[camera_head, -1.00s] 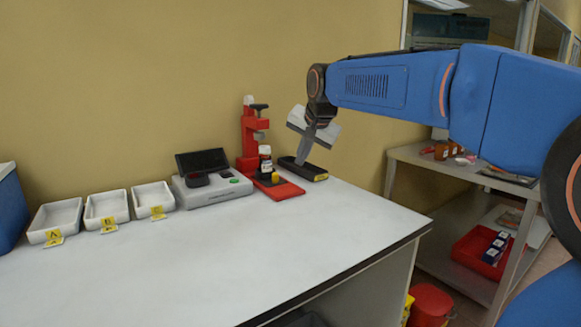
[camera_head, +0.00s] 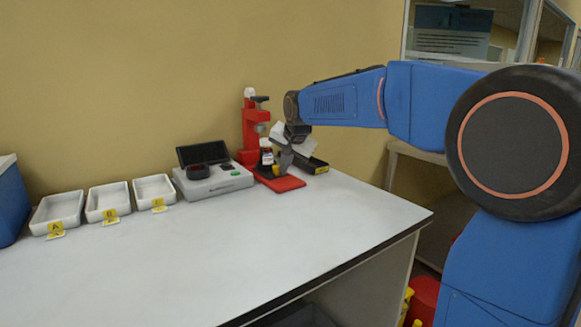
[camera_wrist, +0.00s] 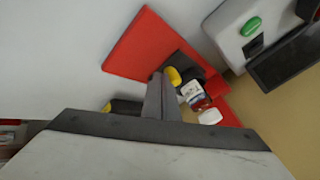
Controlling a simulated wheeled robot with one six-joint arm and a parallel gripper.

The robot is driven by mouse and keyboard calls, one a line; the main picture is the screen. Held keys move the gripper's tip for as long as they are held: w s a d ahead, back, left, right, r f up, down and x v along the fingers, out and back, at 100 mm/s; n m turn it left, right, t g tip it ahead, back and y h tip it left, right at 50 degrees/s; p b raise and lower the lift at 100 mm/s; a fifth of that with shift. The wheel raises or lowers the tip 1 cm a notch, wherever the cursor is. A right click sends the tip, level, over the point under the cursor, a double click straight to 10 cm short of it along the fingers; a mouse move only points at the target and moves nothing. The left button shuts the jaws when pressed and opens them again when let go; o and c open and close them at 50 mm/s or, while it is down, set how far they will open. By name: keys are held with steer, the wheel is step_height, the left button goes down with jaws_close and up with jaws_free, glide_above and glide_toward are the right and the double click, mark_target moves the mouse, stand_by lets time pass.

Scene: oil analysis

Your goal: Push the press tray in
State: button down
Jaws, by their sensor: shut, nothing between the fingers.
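The red press (camera_head: 249,128) stands at the back of the table, with its flat red base (camera_head: 288,184) reaching forward. On the base sits a dark press tray, with a yellow piece (camera_wrist: 173,76) at its front. A bottle with a white cap and label (camera_wrist: 191,91) stands on it, also seen in the head view (camera_head: 266,156). My gripper (camera_wrist: 158,76) is shut and empty, its tips beside the yellow piece, over the red base. I cannot tell whether they touch. My gripper partly hides the tray in the head view.
A grey analyser (camera_head: 213,184) with an open dark lid stands left of the press. A black open tray (camera_head: 317,167) with a yellow label is close on the right. Several white trays (camera_head: 108,201) stand further left. The front of the table is clear.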

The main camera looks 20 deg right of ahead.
mark_target(269, 167)
steer(key=shift+w, duration=0.15)
steer(key=w, duration=0.1)
steer(key=w+a, duration=0.1)
steer(key=w, duration=0.1)
steer(key=shift+w+a, duration=0.1)
steer(key=shift+w, duration=0.15)
steer(key=shift+w+r, duration=0.1)
steer(key=shift+w, duration=0.05)
stand_by(0.3)
